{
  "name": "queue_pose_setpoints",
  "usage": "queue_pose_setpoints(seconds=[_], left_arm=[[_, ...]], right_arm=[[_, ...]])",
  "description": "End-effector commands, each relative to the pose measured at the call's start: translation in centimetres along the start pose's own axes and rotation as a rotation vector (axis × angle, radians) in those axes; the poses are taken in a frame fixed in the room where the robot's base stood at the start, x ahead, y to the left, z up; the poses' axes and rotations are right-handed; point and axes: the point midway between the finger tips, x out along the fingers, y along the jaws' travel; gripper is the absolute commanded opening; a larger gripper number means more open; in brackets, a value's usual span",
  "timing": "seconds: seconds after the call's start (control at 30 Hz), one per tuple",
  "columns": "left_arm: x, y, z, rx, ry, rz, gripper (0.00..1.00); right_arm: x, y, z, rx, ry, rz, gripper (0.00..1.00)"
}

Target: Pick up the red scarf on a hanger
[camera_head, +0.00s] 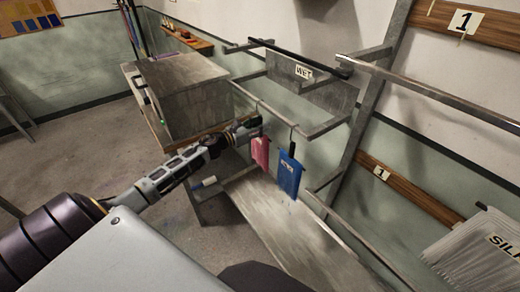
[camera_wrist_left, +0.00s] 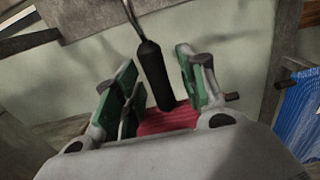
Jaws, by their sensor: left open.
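The red scarf (camera_head: 261,152) hangs on a hanger from a metal rail in the head view and looks pinkish red. In the left wrist view the red scarf (camera_wrist_left: 168,120) shows below the hanger's black grip (camera_wrist_left: 154,75), with a metal hook wire above it. My left gripper (camera_head: 258,122) is at the top of this hanger. In the left wrist view my left gripper (camera_wrist_left: 160,85) is open, its green-padded fingers on either side of the black grip. The lower part of the scarf is hidden there by the gripper body. My right gripper is not in view.
A blue scarf (camera_head: 290,177) hangs on another hanger just right of the red one; it also shows in the left wrist view (camera_wrist_left: 302,115). A grey metal box (camera_head: 180,95) stands behind my left arm. A "WET" sign (camera_head: 304,72) is on the rack. A sloped metal tray (camera_head: 290,235) lies below.

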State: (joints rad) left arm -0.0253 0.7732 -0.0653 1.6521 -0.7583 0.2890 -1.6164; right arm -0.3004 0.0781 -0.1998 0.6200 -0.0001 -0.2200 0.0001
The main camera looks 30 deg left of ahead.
Motion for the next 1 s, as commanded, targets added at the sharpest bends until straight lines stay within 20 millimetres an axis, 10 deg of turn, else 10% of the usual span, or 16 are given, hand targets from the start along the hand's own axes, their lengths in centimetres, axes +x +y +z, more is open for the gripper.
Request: queue_pose_setpoints(seconds=[0.37, 0.7, 1.0], left_arm=[[-0.02, -0.02, -0.04, 0.0, 0.0, 0.0, 0.41], [-0.03, -0.01, -0.05, 0.0, 0.001, 0.0, 0.0], [-0.02, 0.0, 0.01, 0.0, 0.0, 0.0, 0.0]], right_arm=[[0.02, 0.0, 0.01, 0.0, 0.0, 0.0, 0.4], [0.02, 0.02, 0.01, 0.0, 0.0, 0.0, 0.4], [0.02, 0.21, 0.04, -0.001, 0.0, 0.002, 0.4]])
